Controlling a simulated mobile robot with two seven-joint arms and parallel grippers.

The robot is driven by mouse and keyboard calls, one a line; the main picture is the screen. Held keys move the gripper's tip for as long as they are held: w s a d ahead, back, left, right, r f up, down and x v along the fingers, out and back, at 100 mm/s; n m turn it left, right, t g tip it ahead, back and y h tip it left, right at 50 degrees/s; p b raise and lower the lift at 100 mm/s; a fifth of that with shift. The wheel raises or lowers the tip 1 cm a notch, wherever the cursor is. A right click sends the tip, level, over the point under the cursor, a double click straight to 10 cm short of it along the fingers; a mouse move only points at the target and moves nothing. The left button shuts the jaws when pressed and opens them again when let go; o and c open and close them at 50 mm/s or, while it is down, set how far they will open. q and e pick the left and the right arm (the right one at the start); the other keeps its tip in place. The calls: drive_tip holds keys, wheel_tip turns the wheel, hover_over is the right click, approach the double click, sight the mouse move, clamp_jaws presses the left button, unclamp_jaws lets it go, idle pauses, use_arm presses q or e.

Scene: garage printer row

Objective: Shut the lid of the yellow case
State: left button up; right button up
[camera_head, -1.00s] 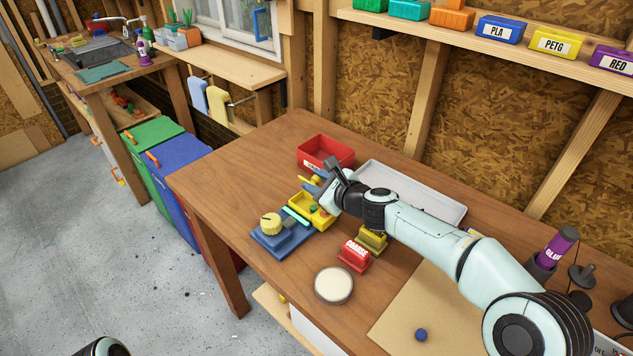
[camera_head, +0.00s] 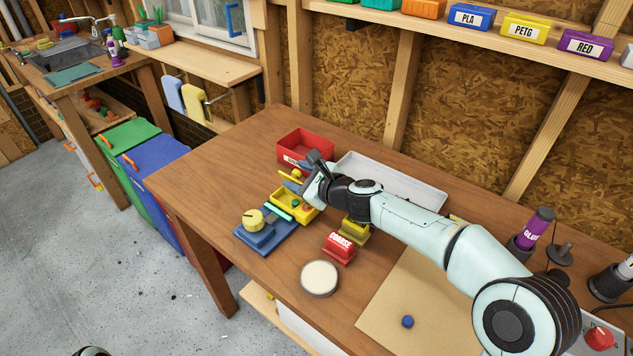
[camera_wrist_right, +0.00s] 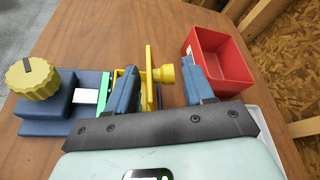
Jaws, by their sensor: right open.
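The yellow case (camera_head: 294,205) stands open on the wooden workbench, beside a blue block with a yellow knob. Its yellow lid (camera_wrist_right: 149,75) stands about upright in the right wrist view, with a round yellow knob (camera_wrist_right: 165,73) on its right side. The lid also shows in the head view (camera_head: 289,176). My right gripper (camera_wrist_right: 158,82) is open, one blue finger on each side of the lid and knob. I cannot tell whether either finger touches them. The gripper hides part of the case. My left gripper is not in view.
A red bin (camera_head: 305,142) stands close behind the gripper, with a pale tray (camera_head: 415,190) to its right. The blue block (camera_head: 264,238) is left of the case. A red COARSE block (camera_head: 339,249) and a round pale dish (camera_head: 320,278) lie in front.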

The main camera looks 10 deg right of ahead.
sight(297, 175)
drive_tip(key=v, duration=1.2)
drive_tip(key=shift+s+b, duration=0.2)
drive_tip(key=shift+b, duration=0.15)
drive_tip(key=shift+r, duration=0.1)
drive_tip(key=shift+m, duration=0.3)
drive_tip(key=p+x, duration=0.1)
drive_tip(key=x, duration=0.3)
drive_tip(key=p+x, duration=0.2)
drive_tip(key=x, duration=0.3)
drive_tip(key=p+x, duration=0.2)
drive_tip(key=x, duration=0.2)
drive_tip(key=shift+w+d+f, duration=0.15)
drive_tip(key=shift+w+f, duration=0.1)
drive_tip(key=shift+w, duration=0.15)
drive_tip(key=shift+p+x, duration=0.3)
drive_tip(key=shift+x, duration=0.55)
